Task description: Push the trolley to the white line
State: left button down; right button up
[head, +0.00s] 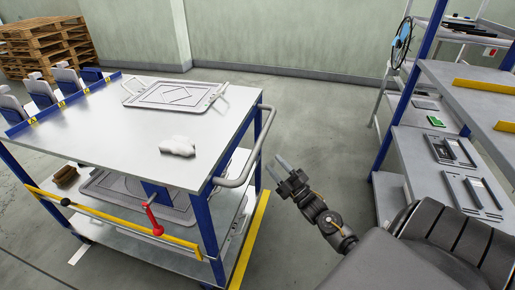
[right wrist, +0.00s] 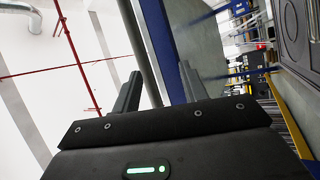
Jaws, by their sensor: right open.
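The trolley (head: 120,122) has a pale grey top, blue posts and a lower shelf, and fills the left half of the head view. Its grey tube handle (head: 247,168) sticks out at its right end. My right gripper (head: 276,166) is open and empty, just right of the handle, fingers pointing towards it. In the right wrist view the handle tube (right wrist: 139,45) shows between the fingers (right wrist: 160,90); I cannot tell whether they touch it. A short white line (head: 78,255) shows on the floor at the lower left, partly hidden by the trolley. My left gripper is not in view.
Blue-posted shelving (head: 398,160) stands at right. Pallets (head: 45,45) are stacked at back left. Floor behind the trolley is clear.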

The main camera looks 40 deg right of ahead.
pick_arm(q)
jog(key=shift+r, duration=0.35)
pick_arm(e)
jog(key=w+a+r+n+t+y, duration=0.1)
jog(key=w+r, duration=0.7)
jog(key=w, duration=0.1)
jog(key=shift+a+r+n, duration=0.2)
jog(key=shift+r+n, duration=0.1)
jog(key=shift+r, duration=0.05)
grip_shut()
